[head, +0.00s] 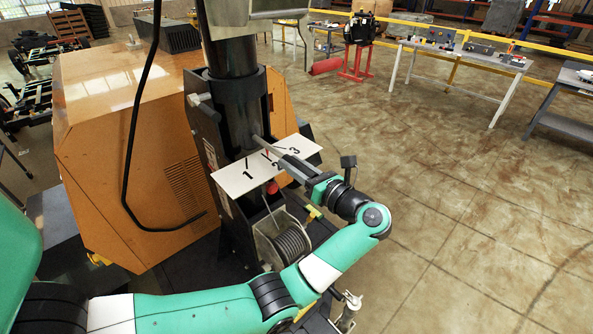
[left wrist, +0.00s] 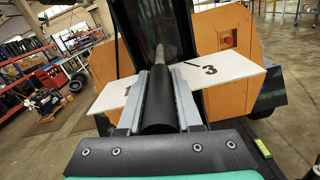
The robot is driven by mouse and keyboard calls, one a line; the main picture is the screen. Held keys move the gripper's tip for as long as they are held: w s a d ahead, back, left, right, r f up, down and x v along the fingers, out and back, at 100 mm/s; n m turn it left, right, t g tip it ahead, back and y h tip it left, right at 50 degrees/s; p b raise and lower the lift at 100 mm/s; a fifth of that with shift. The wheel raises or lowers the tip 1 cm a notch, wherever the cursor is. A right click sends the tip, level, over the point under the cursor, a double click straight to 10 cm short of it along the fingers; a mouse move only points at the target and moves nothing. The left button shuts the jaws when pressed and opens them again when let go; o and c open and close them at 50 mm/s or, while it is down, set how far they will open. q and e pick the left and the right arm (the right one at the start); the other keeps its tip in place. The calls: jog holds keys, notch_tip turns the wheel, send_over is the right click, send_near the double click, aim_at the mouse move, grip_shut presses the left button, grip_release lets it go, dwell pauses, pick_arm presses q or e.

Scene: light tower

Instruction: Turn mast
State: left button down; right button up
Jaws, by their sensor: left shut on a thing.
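The mast (head: 240,115) is a dark upright cylinder in a black frame; its lower part also shows in the wrist view (left wrist: 155,25). A handle (head: 259,143) sticks out from it over a white plate (head: 232,184) marked 1, 2 and 3. My left gripper (head: 286,162) is shut around the handle's outer part, which shows as a black cylinder (left wrist: 158,105) between the fingers in the wrist view. There the handle lies between 1 and 3, and the 2 is hidden. My right gripper is not in view.
An orange cabinet (head: 130,150) stands left of the mast. A cable winch (head: 290,243) sits below the plate, close to my left arm. A black cable (head: 133,120) hangs in front of the cabinet. The floor to the right is open, with tables (head: 465,53) farther back.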

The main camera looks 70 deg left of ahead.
pick_arm(q)
jog(key=c, duration=0.6)
grip_release()
jog(key=shift+d, duration=0.1)
jog(key=b+v, duration=0.2)
jog(key=v, duration=0.9)
jog(key=shift+d, duration=0.2)
jog(key=shift+f, duration=0.1)
